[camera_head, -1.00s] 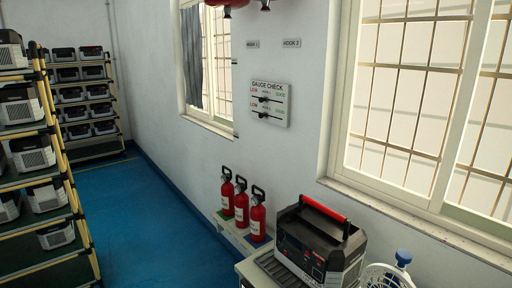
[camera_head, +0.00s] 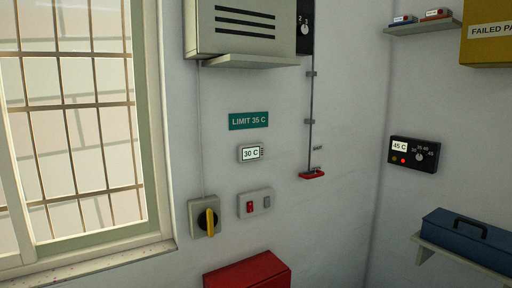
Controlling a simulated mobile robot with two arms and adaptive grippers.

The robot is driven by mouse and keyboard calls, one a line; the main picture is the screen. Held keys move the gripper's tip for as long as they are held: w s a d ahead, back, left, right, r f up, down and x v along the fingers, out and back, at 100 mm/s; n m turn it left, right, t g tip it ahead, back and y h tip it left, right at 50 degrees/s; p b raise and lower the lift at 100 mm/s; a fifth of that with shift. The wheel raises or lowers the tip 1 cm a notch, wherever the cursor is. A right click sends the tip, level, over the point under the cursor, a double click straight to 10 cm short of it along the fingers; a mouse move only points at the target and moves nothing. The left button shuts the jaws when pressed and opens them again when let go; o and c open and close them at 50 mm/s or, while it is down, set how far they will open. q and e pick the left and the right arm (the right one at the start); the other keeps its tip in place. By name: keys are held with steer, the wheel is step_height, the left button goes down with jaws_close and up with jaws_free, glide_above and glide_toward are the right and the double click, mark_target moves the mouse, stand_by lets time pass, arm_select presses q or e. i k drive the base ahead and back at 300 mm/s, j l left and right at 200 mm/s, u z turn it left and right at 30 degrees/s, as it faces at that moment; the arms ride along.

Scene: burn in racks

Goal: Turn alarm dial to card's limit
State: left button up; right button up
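A teal card (camera_head: 248,121) on the wall reads "LIMIT 35 C". A black alarm box (camera_head: 427,166) hangs on the right-hand wall. Its small white display (camera_head: 400,146) reads "45 C", and a red light shows below that. The alarm dial (camera_head: 419,156) is a small round knob on the box's right half, with tiny numbers around it. Its pointer is too small to read. Neither of my grippers is in view.
Below the card, a small display (camera_head: 250,153) reads "30 C". A yellow-handled rotary switch (camera_head: 208,219) and a red-button switch plate (camera_head: 254,203) sit lower. A blue toolbox (camera_head: 466,240) rests on a shelf below the alarm box. A red box (camera_head: 247,271) is at the bottom.

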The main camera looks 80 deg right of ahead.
mark_target(421, 156)
steer(key=z, duration=3.7)
